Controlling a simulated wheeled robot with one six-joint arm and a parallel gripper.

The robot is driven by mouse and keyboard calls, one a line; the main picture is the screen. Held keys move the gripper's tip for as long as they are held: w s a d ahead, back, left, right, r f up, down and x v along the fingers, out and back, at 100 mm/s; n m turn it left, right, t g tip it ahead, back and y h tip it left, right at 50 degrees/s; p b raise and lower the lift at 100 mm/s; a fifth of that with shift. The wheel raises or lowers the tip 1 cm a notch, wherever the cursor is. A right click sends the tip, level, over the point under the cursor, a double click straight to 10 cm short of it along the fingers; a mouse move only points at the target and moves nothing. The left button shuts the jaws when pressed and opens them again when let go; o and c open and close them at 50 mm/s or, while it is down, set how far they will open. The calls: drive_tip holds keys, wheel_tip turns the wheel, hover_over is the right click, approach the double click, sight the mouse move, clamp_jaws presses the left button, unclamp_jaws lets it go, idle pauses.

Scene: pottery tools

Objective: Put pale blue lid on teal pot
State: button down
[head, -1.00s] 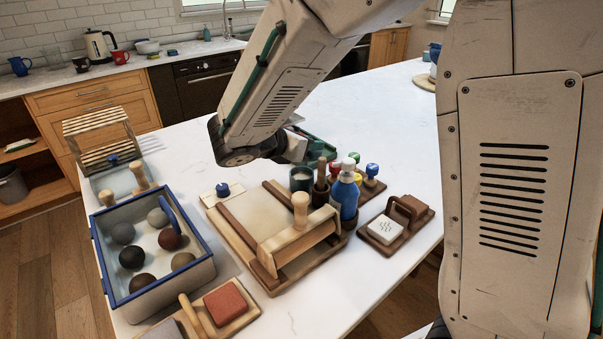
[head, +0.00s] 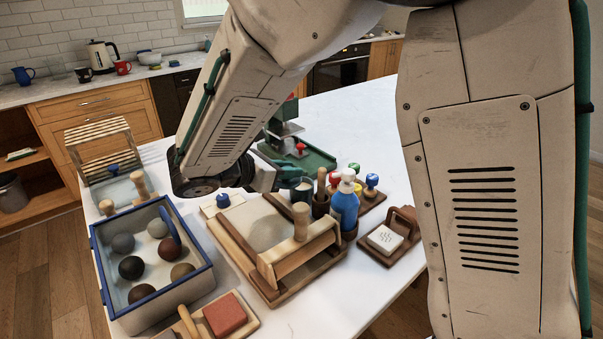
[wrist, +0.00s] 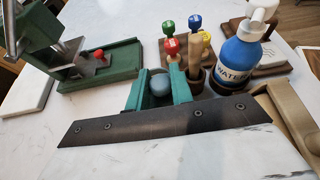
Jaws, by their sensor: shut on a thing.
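The rest of the lid is hidden by the fingers and the dark gripper plate. The pot cannot be made out in the wrist view.
A green press (head: 308,158) is behind. A wooden board with a roller (head: 290,250) lies in front. A blue-rimmed bin (head: 120,307) holds balls.

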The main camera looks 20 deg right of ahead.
drive_tip(key=shift+w+d+f, duration=0.55)
drive_tip(key=shift+d+f, duration=0.1)
drive_tip(key=shift+d, duration=0.15)
drive_tip(key=shift+w+d+f, duration=0.6)
drive_tip(key=shift+d+f, duration=0.1)
drive_tip(key=shift+d, duration=0.15)
drive_tip(key=shift+w+d+f, duration=0.55)
drive_tip(key=shift+d+f, duration=0.1)
drive_tip(key=shift+d, duration=0.15)
drive_tip(key=shift+f, duration=0.15)
drive_tip(key=c, duration=1.2)
unclamp_jaws()
drive_tip(key=shift+c, duration=0.2)
drive_tip(key=shift+a+r, duration=0.1)
drive_tip(key=shift+r, duration=0.1)
drive_tip(key=v, duration=1.1)
drive_tip(key=shift+a+r, duration=0.2)
drive_tip(key=shift+a, duration=0.15)
drive_tip(key=shift+s, duration=0.15)
